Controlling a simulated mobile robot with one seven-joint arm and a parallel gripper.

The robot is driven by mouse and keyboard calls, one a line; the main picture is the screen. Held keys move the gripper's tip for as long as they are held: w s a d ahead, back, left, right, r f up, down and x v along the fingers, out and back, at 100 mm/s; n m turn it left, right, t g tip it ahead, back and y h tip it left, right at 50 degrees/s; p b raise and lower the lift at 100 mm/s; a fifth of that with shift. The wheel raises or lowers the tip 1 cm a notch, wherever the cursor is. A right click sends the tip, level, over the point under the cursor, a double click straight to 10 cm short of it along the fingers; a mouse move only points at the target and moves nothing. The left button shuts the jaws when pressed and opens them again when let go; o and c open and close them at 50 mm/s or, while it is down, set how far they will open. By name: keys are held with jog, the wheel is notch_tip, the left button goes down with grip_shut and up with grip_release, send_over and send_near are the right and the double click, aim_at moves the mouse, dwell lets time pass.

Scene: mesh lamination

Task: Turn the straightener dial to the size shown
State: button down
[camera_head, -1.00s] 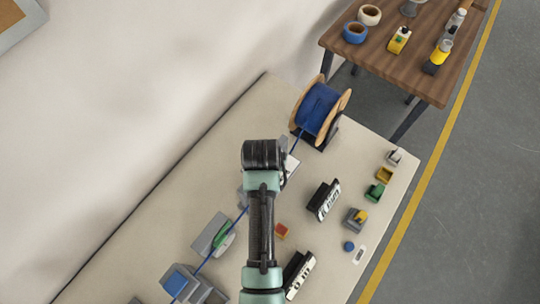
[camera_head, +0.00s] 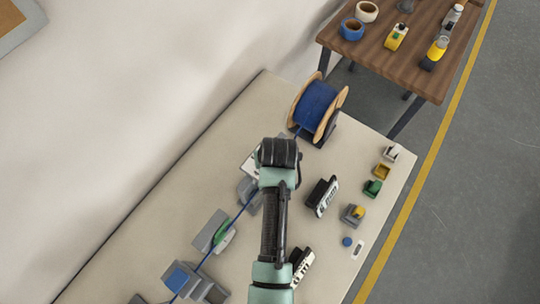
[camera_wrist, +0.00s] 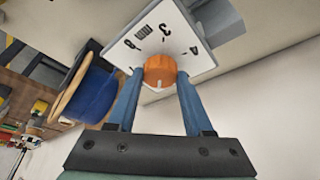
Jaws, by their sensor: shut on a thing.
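In the wrist view, the orange dial knob (camera_wrist: 160,71) sits on a white square plate (camera_wrist: 171,25) with black digits and tick marks. The digits appear turned over from this side. A pale pointer mark on the knob faces toward my palm. The two blue fingers of my gripper (camera_wrist: 160,78) are shut on the knob, one on each side. In the head view, the white plate (camera_head: 250,165) shows just left of my wrist. My wrist hides the knob and fingers there.
A blue cable runs from the wooden spool (camera_head: 317,106) past my wrist to a grey guide with a green wheel (camera_head: 222,237) and a blue-topped grey block (camera_head: 179,279). Black-and-white units (camera_head: 322,195) and small coloured blocks (camera_head: 373,188) stand to the right. A brown table (camera_head: 430,60) stands behind.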

jog(key=shift+w+r, duration=0.1)
jog(key=shift+c, duration=1.5)
grip_release()
jog(key=b+v, duration=0.2)
jog(key=v, duration=1.1)
jog(key=shift+b, duration=0.4)
